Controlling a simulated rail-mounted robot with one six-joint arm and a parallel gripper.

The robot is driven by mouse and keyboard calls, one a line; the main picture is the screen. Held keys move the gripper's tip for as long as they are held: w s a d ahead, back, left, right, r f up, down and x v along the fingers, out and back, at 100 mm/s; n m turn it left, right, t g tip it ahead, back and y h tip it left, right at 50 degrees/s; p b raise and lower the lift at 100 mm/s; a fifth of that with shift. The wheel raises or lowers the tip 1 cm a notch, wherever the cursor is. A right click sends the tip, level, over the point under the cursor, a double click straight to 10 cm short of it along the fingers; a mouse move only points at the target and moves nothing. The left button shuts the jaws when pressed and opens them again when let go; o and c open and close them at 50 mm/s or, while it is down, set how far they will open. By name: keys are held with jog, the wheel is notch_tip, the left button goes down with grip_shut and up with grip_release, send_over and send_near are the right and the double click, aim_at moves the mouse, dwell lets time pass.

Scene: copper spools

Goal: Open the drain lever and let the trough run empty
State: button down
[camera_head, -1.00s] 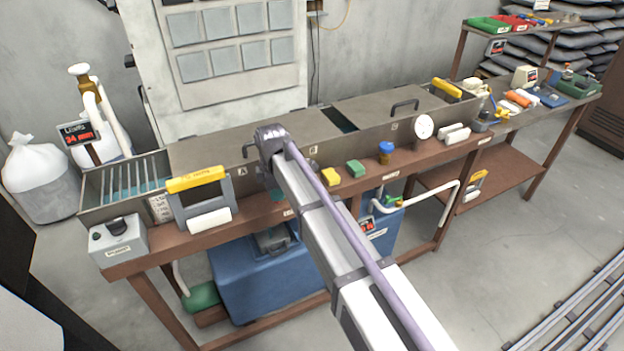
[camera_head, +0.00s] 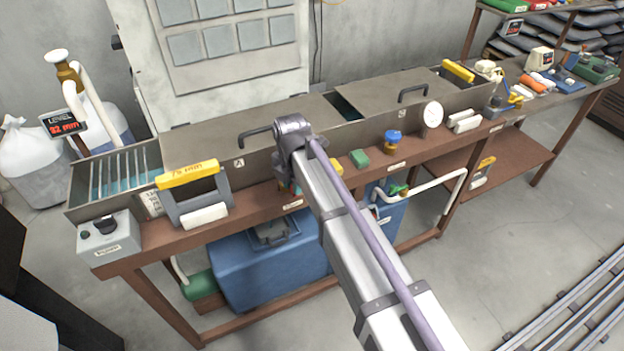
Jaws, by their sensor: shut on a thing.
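The long grey trough (camera_head: 205,165) stands along the bench, with teal liquid (camera_head: 128,186) showing under the bars at its left end and in the gap between its lids. A level display (camera_head: 63,125) at the far left seems to read 82 mm. My gripper (camera_head: 287,182) is low at the front wall of the trough, right of the label A. My own wrist hides most of it and what it grips. It is shut, apparently on the drain lever, which I cannot make out clearly.
A yellow-topped grey frame (camera_head: 190,178) and a switch box (camera_head: 108,236) stand at the left front. A green block (camera_head: 359,158), a blue-capped jar (camera_head: 393,142) and a round gauge (camera_head: 432,114) stand to the right. A blue tank (camera_head: 270,275) sits below the bench.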

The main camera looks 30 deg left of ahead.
dwell(0.3)
jog(key=c, duration=1)
grip_release()
jog(key=shift+w, duration=0.1)
notch_tip(320, 180, up, 11)
jog(key=p, duration=1)
jog(key=shift+f+p, duration=0.1)
jog(key=shift+p, duration=0.3)
